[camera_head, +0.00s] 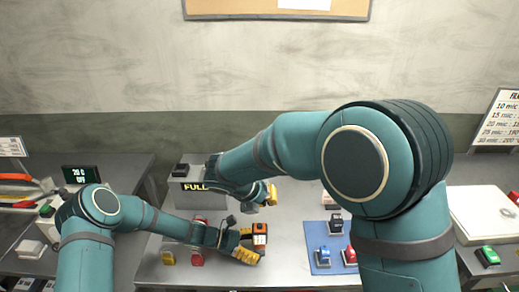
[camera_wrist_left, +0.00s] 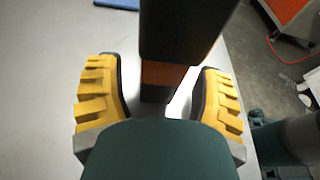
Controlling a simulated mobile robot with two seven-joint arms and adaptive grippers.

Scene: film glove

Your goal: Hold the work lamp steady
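An orange and black block-like thing (camera_head: 260,231), which I take to be the work lamp, stands on the grey table near its middle. My left gripper (camera_head: 246,246) is low at it in the head view. In the left wrist view, the dark body with an orange band (camera_wrist_left: 162,74) rises between the two yellow fingers of my left gripper (camera_wrist_left: 160,100). Narrow strips of table show on both sides of it, so the fingers look apart from it. My right gripper (camera_head: 268,196) hangs farther back, with yellow fingertips partly showing; its opening is hidden.
A blue mat (camera_head: 312,267) with blue and red items lies right of the lamp. A grey box marked FULL (camera_head: 187,193) stands behind my left arm. Red (camera_head: 197,259) and yellow (camera_head: 168,258) items sit left of the gripper. A white tray (camera_head: 485,215) is far right.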

